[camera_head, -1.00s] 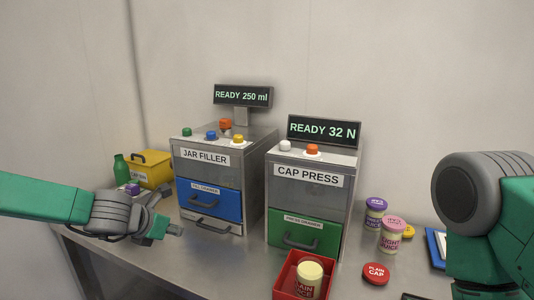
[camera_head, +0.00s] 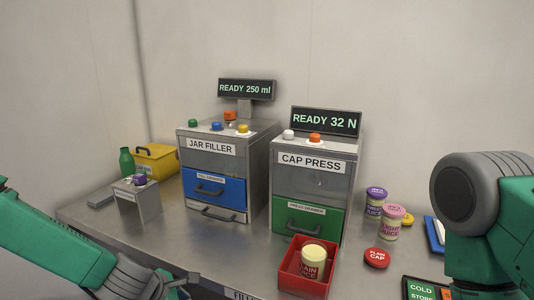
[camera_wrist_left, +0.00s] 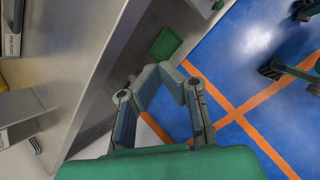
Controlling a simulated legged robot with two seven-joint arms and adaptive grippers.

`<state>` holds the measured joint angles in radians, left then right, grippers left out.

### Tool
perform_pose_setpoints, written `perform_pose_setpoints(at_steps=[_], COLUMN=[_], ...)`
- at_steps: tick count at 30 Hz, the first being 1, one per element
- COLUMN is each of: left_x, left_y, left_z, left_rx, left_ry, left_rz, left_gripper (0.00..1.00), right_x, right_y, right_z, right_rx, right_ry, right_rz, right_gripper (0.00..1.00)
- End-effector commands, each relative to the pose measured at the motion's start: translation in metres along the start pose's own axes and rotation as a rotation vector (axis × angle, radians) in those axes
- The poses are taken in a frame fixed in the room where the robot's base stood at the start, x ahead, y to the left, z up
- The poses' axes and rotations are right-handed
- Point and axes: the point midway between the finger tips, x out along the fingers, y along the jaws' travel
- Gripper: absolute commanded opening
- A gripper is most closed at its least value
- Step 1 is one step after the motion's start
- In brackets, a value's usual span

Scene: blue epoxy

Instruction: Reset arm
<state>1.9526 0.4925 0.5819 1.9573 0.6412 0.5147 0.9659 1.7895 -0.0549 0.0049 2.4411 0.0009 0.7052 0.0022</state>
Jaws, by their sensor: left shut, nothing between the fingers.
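My left arm (camera_head: 60,252) comes in low from the left in the head view. Its gripper is at the bottom edge, partly cut off, by the table's front edge. In the left wrist view the left gripper (camera_wrist_left: 168,72) has its fingers brought together at the tips with nothing between them. It is beside the metal table edge, above the blue floor with orange lines. My right arm (camera_head: 485,215) stands at the right edge of the head view; its gripper is out of view.
The jar filler (camera_head: 210,155) and cap press (camera_head: 305,175) stand on the steel table (camera_head: 235,262). A red bin (camera_head: 291,271) holds a jar (camera_head: 313,264) before the press. A small metal stand (camera_head: 148,205), yellow box (camera_head: 157,157) and green bottle (camera_head: 126,161) are left. Jars (camera_head: 390,228) and a red cap (camera_head: 376,257) are right.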

Motion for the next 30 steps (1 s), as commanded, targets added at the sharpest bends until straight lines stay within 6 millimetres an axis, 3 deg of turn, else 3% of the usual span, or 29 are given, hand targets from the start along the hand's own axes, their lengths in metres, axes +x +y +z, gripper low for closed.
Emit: perform_pose_setpoints(at_steps=[3, 7, 12, 15, 18, 21, 30], left_x=[0.021, 0.029, 0.012, -0.006, -0.022, -0.031, -0.034], left_y=[-0.066, -0.147, -0.233, -0.265, -0.282, -0.29, -0.291], left_z=[-0.036, -0.094, -0.177, -0.215, -0.239, -0.25, -0.251], left_rx=[0.31, 0.779, 1.399, 1.69, 1.886, 1.986, 2.01], left_ry=[0.062, 0.109, 0.079, 0.021, -0.036, -0.074, -0.083], left_rz=[-0.078, -0.206, -0.414, -0.524, -0.601, -0.641, -0.649], left_gripper=[0.0, 0.0, 0.0, 0.0, 0.0, 0.0, 0.0], right_x=[0.014, 0.029, 0.05, 0.058, 0.064, 0.066, 0.065], right_y=[0.0, 0.0, 0.0, 0.0, 0.0, 0.0, -0.001], right_z=[0.001, 0.002, 0.003, 0.003, 0.004, 0.004, 0.003], right_rx=[0.0, 0.0, 0.001, 0.001, 0.0, 0.0, 0.0], right_ry=[0.0, 0.0, 0.0, 0.0, 0.0, 0.0, 0.0], right_rz=[0.0, 0.0, 0.0, 0.0, 0.0, 0.0, 0.0], right_gripper=[0.4, 0.4, 0.4, 0.4, 0.4, 0.4, 0.4])
